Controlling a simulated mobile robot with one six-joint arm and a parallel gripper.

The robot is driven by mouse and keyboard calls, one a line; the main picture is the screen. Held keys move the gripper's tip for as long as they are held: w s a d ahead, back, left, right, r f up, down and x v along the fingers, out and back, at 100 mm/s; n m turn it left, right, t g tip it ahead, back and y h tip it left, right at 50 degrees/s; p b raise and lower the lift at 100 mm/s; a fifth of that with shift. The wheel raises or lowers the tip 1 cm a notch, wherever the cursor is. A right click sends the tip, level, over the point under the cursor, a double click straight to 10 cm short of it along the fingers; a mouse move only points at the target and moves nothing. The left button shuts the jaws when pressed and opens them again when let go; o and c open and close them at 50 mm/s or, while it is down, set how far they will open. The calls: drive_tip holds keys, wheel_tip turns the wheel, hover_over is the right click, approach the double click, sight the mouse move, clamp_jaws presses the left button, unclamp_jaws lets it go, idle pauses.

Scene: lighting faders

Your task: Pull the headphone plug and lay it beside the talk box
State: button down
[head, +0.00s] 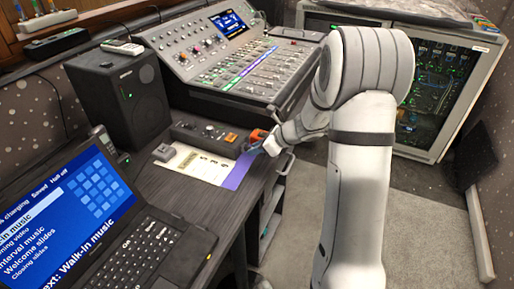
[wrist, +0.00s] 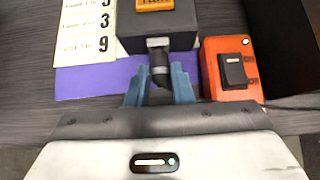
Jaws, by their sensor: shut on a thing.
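The talk box (wrist: 185,38) is a dark box with an orange button at the top of the wrist view. In the head view it is the long dark box (head: 205,138) near the desk's right edge. The headphone plug (wrist: 159,66) is dark with a pale collar against the box's near face; I cannot tell how far it is seated. My gripper (wrist: 159,84) has blue fingers on both sides of the plug and is shut on it. In the head view my gripper (head: 272,144) is at the desk edge, and the plug is not discernible there.
An orange box with a black rocker switch (wrist: 233,70) stands close right of my gripper. A purple sheet (wrist: 90,80) and a number card (wrist: 84,30) lie on the left. A laptop (head: 130,235), a speaker (head: 125,98) and a mixing console (head: 235,65) surround the desk area.

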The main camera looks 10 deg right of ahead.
drive_tip(key=shift+s+d, duration=0.1)
drive_tip(key=shift+s+d, duration=0.65)
drive_tip(key=shift+d, duration=0.25)
drive_tip(key=shift+s+d, duration=0.6)
drive_tip(key=shift+d, duration=0.25)
